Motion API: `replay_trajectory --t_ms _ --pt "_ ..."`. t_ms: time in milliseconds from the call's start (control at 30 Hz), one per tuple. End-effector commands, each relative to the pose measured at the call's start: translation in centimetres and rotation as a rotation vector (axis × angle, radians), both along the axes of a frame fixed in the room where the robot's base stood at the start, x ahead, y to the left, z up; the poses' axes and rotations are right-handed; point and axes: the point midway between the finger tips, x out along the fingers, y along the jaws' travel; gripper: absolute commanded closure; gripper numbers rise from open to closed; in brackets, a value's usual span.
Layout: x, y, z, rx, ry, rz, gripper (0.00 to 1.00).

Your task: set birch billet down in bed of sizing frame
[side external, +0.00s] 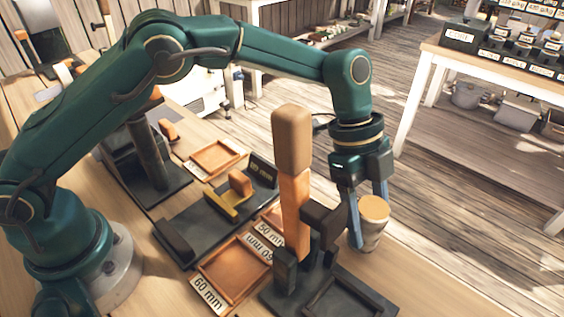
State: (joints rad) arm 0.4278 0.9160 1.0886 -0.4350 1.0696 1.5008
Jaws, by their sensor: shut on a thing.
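The birch billet (371,238) is a short round log with pale grey bark and an orange-tan cut top. My gripper (370,222) is shut on it, with one blue finger on each side. The billet is upright or nearly so, at the right of the table; whether its base touches anything is hard to tell. What looks like the sizing frame (190,232) is a long dark base with a yellow part and a tan block, left of the billet. No billet-like log shows in its bed.
A tall wooden mallet-like post (292,175) stands in a dark stand (285,290) between the gripper and the frame. Shallow wooden trays with size labels, such as the 60 mm tray (232,272), lie around the frame. Another tray (214,158) lies behind it.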

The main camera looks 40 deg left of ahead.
Motion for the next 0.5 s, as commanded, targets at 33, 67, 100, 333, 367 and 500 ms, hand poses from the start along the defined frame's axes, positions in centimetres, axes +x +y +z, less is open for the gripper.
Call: replay_trajectory --t_ms 33,67,100,333,367,500 --pt "-0.1 0.1 -0.8 0.002 0.004 0.0 1.0" --pt "-0.1 0.1 -1.2 0.002 0.004 -0.001 1.0" --pt "-0.1 0.1 -1.7 0.002 0.004 0.0 1.0" --pt "0.0 0.1 -2.2 0.0 -0.001 -0.002 1.0" --pt "0.0 0.0 -2.2 0.0 -0.001 -0.002 1.0" --pt "0.0 0.1 -2.3 0.0 0.0 -0.001 1.0"
